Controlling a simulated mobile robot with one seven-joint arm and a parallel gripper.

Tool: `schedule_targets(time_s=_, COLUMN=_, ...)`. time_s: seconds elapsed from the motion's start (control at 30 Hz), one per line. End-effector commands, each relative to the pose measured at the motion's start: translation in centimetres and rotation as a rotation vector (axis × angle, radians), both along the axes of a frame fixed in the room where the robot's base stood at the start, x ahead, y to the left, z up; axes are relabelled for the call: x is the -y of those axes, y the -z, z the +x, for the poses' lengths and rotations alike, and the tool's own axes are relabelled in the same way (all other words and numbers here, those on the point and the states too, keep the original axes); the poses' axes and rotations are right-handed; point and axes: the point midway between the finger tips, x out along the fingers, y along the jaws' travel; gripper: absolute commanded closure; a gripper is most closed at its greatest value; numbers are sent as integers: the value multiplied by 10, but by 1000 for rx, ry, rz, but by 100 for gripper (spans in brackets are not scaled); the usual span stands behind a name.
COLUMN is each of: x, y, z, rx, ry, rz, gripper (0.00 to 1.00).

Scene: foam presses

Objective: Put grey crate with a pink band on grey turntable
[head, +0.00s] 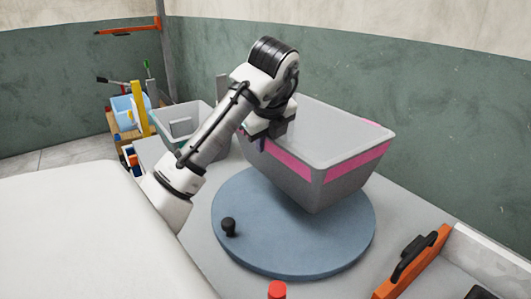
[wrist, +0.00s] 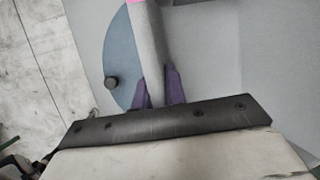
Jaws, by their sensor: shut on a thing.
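The grey crate with a pink band (head: 337,182) is over the grey turntable (head: 240,255) in the head view. It looks tilted, and its lower corner appears just above or at the disc; I cannot tell whether they touch. My gripper (head: 266,138) is shut on the crate's near left wall. In the wrist view, purple fingers of my gripper (wrist: 161,88) pinch the crate's wall (wrist: 148,50) from both sides. Part of the turntable (wrist: 120,60) with its dark knob (wrist: 111,83) shows to the left. The fingertips are mostly hidden by my arm in the head view.
A second grey crate (head: 165,138) stands behind my arm at the left. An orange tool with a black handle (head: 412,262) lies at the front right beside a white bin (head: 490,255). A red-capped item (head: 277,290) stands at the front edge. A black knob (head: 229,226) sits on the disc.

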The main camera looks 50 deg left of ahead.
Motion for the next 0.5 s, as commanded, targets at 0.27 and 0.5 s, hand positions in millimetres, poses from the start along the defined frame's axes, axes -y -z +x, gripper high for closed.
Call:
schedule_targets(time_s=0.27, x=0, y=51, z=0, rx=-1, ry=0, rz=2, gripper=100)
schedule_targets(time_s=0.5, x=0, y=62, z=0, rx=0, ry=1, rz=0, gripper=100)
